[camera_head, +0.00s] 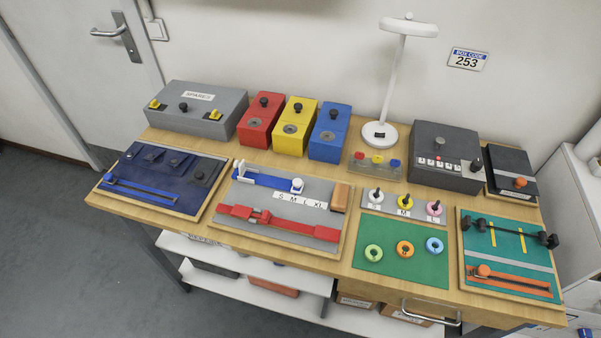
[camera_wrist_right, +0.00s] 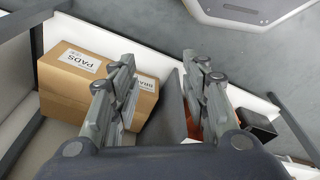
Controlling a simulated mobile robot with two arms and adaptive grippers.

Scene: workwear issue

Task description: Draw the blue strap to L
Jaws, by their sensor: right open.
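The blue strap (camera_head: 262,180) lies on the grey strap board (camera_head: 230,199) in the middle of the table in the head view. A white buckle or slider (camera_head: 297,185) sits at its right end, and a white piece (camera_head: 241,168) stands at its left end. The slider is above the row, near the M and L tiles. My right gripper (camera_wrist_right: 160,90) is open and empty in the right wrist view, over the lower shelf, away from the strap. My left gripper is not in view.
A red strap (camera_head: 280,224) and a wooden block (camera_head: 340,197) share the board. Red (camera_head: 262,120), yellow (camera_head: 294,126) and blue (camera_head: 329,131) boxes stand behind. A lamp (camera_head: 380,130) stands at the back. A cardboard box (camera_wrist_right: 80,80) is below my right gripper.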

